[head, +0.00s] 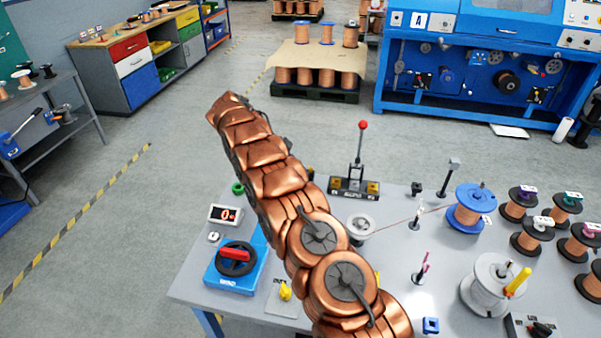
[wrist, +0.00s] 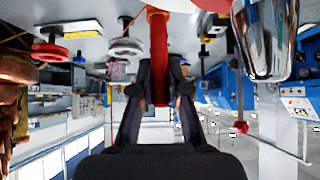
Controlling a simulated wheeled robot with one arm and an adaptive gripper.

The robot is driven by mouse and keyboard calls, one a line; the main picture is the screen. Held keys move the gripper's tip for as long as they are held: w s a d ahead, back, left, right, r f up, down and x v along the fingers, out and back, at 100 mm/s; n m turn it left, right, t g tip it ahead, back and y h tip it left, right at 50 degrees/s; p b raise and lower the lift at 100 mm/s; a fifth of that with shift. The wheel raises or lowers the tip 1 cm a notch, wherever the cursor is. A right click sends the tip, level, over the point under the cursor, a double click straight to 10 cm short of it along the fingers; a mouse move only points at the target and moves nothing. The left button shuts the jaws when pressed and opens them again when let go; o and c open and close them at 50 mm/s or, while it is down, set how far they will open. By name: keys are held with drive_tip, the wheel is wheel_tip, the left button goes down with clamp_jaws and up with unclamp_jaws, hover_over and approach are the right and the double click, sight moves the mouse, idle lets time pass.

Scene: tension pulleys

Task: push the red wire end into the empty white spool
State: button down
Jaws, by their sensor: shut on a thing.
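The empty white spool (head: 482,290) stands upright at the right of the grey table in the head view, with a yellow peg at its right side. My gripper (wrist: 158,103) shows in the wrist view, where the scene appears upside down. Its dark fingers are shut on a long, upright red piece (wrist: 159,60). I cannot tell for sure whether this piece is the red wire end. In the head view my copper-coloured arm crosses the middle, and the fingers do not show.
A small white pulley (head: 361,229) has a copper wire running to the blue spool (head: 469,208). A lever with a red knob (head: 363,126) stands at the table's back. Several copper spools fill the right edge. A blue box with a red handle (head: 235,254) sits at the left.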

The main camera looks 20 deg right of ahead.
drive_tip(key=shift+r+p, duration=2.85)
drive_tip(key=shift+r, duration=0.4)
drive_tip(key=shift+w, duration=0.15)
